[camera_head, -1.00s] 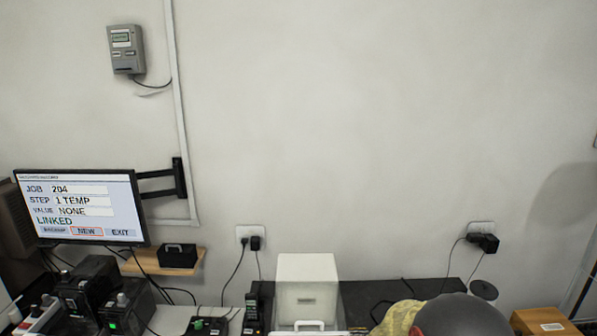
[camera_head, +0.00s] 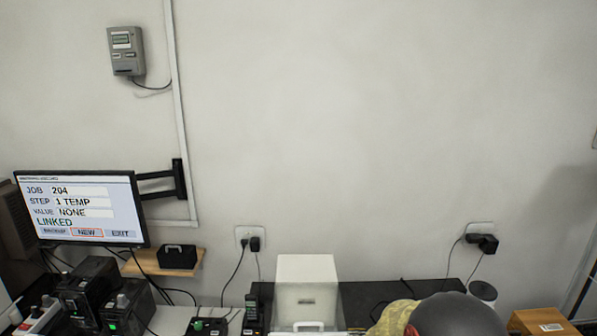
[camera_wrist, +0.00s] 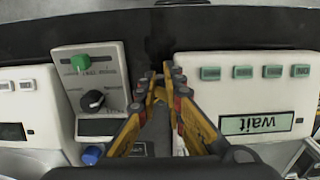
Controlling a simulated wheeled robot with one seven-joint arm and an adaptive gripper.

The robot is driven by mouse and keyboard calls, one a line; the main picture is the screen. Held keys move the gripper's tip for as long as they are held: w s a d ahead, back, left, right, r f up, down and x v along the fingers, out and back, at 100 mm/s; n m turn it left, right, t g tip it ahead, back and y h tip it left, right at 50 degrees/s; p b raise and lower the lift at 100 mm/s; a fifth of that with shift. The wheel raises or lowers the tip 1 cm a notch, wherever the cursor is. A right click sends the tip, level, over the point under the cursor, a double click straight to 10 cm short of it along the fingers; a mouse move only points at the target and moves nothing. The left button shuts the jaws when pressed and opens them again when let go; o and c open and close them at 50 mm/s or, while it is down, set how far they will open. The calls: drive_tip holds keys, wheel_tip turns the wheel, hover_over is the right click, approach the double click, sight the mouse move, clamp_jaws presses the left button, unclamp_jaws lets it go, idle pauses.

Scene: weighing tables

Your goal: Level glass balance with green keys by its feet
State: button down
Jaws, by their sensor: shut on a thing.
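In the wrist view, the white balance with green keys (camera_wrist: 243,110) fills the right side, with several green keys along its far edge. Its display (camera_wrist: 257,123) reads "wait", upside down in the picture. My gripper (camera_wrist: 167,76), with yellow and dark fingers, reaches down beside this balance's left edge. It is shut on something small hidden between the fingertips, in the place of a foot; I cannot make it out. In the head view, a white balance with a clear glass box (camera_head: 307,270) stands at bottom centre; its keys are out of view there.
Left of my fingers, close by, is a white unit (camera_wrist: 100,85) with a green knob and a black dial. Another white device (camera_wrist: 28,105) stands further left. In the head view, a monitor (camera_head: 80,208) is at left, and a wooden box (camera_head: 543,322) at right.

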drive_tip(key=shift+a+r, duration=0.2)
drive_tip(key=shift+r, duration=0.05)
drive_tip(key=r+p, duration=0.1)
drive_tip(key=r, duration=0.1)
drive_tip(key=r+p, duration=0.1)
drive_tip(key=p, duration=0.1)
drive_tip(key=r+p, duration=0.1)
drive_tip(key=r, duration=0.1)
drive_tip(key=shift+s+r, duration=0.25)
drive_tip(key=shift+r, duration=0.05)
